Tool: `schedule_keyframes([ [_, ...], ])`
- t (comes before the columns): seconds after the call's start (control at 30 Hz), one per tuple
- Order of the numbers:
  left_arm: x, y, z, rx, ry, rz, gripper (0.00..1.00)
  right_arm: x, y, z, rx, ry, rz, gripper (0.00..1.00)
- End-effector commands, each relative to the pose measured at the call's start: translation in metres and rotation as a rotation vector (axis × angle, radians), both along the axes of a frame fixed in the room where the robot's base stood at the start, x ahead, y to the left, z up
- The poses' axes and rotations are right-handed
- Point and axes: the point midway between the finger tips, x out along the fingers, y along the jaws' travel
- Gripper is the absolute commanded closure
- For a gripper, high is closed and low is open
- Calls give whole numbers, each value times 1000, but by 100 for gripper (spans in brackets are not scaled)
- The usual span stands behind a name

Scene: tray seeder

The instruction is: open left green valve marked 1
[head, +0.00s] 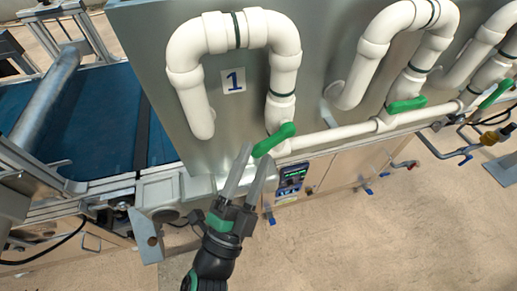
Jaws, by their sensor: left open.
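The green valve handle (274,140) below the sign marked 1 (233,80) sits at the foot of the first white pipe loop (236,31). It slants up to the right, across the pipe. My left gripper (256,160) is open, its two fingers pointing up toward this handle. The fingertips are at the handle's lower left end in the picture; I cannot tell whether they touch it. Nothing is seen held between the fingers. My right gripper is not in view.
A second green valve handle (407,105) and a third (495,94) sit on the pipes to the right. A white horizontal pipe (335,137) runs below the loops. A small control box (292,178) is just right of the fingers. A blue conveyor belt (85,115) lies left.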

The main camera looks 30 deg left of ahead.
Motion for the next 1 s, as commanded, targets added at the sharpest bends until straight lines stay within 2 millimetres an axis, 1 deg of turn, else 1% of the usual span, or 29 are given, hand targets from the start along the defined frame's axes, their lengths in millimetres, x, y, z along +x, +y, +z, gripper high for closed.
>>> schedule_keyframes([
  [0.03,-11,-2,-10,1,4,-4,38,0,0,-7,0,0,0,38],
  [0.2,-49,-5,-28,1,3,-5,38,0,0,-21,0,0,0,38],
  [0.33,-70,-6,-36,2,3,-3,38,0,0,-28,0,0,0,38],
  [0.4,-77,-6,-38,1,1,-2,38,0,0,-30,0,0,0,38],
  [0.5,-82,-6,-38,0,1,0,38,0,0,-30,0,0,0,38],
  [0.7,-82,-6,-37,0,0,1,38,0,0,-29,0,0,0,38],
  [0.77,-82,-6,-37,-3,0,0,47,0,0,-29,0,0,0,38],
  [0.8,-82,-6,-37,-14,-1,-5,54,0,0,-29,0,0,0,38],
  [0.87,-82,-6,-37,-55,-3,-22,65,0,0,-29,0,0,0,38],
  [0.9,-81,-4,-38,-103,-3,-38,72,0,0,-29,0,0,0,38],
  [0.97,-80,-2,-42,-218,5,-76,83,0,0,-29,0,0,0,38],
  [1.0,-78,-1,-47,-318,16,-112,90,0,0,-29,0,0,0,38],
])
